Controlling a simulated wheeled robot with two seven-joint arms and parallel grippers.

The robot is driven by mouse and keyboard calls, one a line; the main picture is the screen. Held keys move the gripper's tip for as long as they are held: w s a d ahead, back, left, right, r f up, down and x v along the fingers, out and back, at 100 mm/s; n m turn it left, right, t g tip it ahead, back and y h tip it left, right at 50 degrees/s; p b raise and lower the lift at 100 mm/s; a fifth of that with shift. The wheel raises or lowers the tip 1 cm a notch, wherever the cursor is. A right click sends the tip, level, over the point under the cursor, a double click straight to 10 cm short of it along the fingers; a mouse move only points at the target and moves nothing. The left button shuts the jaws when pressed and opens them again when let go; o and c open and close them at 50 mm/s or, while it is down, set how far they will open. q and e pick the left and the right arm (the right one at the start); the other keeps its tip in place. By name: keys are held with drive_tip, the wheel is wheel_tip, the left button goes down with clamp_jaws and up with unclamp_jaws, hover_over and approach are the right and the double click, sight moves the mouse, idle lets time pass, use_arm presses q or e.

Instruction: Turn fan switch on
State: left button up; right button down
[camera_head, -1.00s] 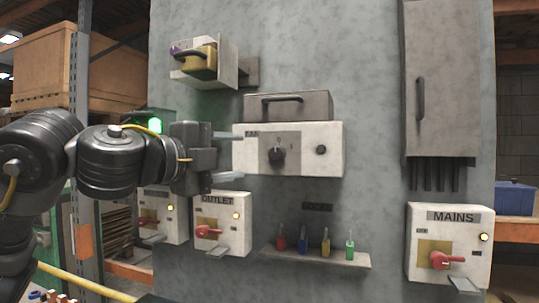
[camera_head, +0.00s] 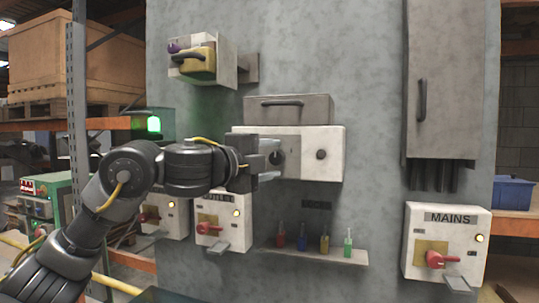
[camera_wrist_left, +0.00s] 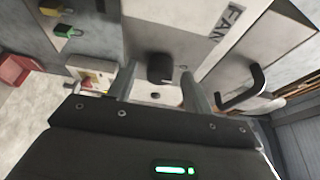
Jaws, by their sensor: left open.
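The fan switch box is a white panel (camera_head: 332,165) on the grey wall, below a grey case with a handle. In the left wrist view its face (camera_wrist_left: 205,22) reads FAN. Its dark rotary knob (camera_wrist_left: 160,68) also shows partly in the head view (camera_head: 278,158), half covered by my gripper. My left gripper (camera_head: 272,160) is open, in front of the left part of the panel. In the wrist view its two fingers (camera_wrist_left: 158,80) stand on either side of the knob. I cannot tell whether they touch it. My right gripper is not in view.
A round black button (camera_head: 321,154) sits right of the knob. The MAINS box (camera_head: 455,218) is lower right.

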use_arm(q)
drive_tip(key=shift+c, duration=0.3)
drive_tip(key=c, duration=0.9)
drive_tip(key=shift+r+m, duration=0.1)
drive_tip(key=shift+m, duration=0.2)
drive_tip(key=shift+r+m+g+y+p, duration=0.15)
drive_tip(key=shift+m+g+y+p, duration=0.2)
drive_tip(key=shift+m+p, duration=0.4)
drive_tip(key=shift+d+r+m+g+y+p, duration=0.1)
drive_tip(key=shift+m+g+y+p, duration=0.3)
drive_tip(key=shift+m, duration=0.75)
drive_tip(key=m+y+p, duration=0.1)
drive_tip(key=m, duration=0.1)
drive_tip(key=shift+d+m+y, duration=0.1)
drive_tip(key=shift+m+y, duration=0.25)
drive_tip(key=shift+m, duration=0.05)
drive_tip(key=shift+s+m+y, duration=0.1)
drive_tip(key=shift+m+y, duration=0.6)
drive_tip(key=shift+m, duration=0.3)
